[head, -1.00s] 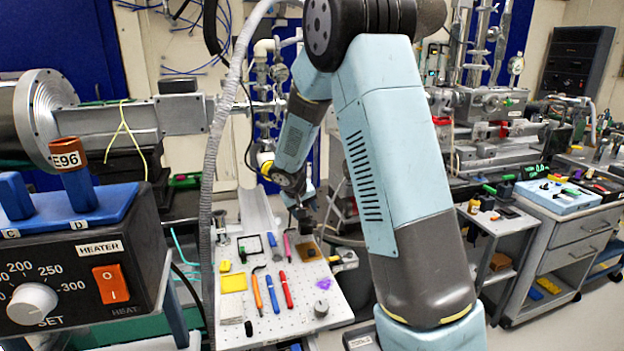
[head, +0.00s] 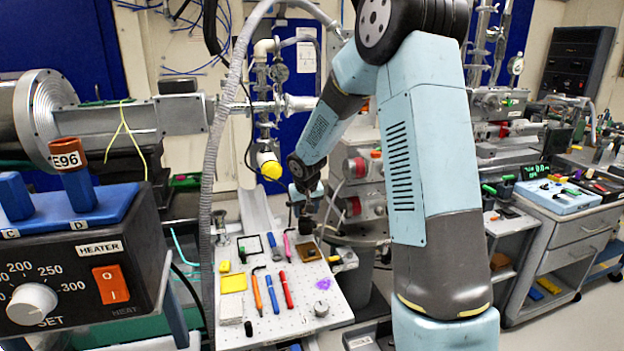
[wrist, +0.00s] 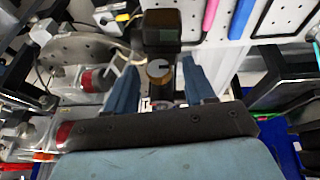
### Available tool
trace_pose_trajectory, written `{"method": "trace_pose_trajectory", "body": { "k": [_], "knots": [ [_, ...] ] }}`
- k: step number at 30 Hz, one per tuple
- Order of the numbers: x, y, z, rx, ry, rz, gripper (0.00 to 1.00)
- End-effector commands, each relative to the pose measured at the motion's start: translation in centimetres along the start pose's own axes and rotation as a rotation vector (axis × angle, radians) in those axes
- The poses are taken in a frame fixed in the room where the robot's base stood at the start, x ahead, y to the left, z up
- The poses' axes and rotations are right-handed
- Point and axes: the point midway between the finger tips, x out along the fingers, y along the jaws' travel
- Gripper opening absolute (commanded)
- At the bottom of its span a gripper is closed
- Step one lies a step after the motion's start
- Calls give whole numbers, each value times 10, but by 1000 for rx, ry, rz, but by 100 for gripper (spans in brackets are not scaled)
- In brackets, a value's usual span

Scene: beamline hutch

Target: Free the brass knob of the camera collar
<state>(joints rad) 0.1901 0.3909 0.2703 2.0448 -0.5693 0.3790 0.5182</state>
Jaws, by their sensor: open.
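In the wrist view a dark, block-like body (wrist: 160,28) stands upright at the top centre. Below it is a small round brass-coloured face (wrist: 158,70), which looks like the brass knob of the collar. My gripper (wrist: 159,66) is open, with one blue finger on each side of this knob. The fingers look apart from it, though depth is hard to judge. The collar itself is mostly hidden. In the head view my gripper (head: 304,202) points down above a small dark piece (head: 306,224) at the pegboard's far edge; the knob cannot be made out there.
A heater box (head: 85,262) stands at the left. A grey hose (head: 210,200) hangs left.

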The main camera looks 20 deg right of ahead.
Motion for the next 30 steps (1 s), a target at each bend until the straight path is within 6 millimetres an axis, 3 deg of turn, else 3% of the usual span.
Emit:
{"method": "trace_pose_trajectory", "body": {
  "k": [15, 30],
  "knots": [
    [1, 4, 0, 48, -1, -104, 54],
    [-83, 12, 0, 44, 3, -100, 54]
  ]
}}
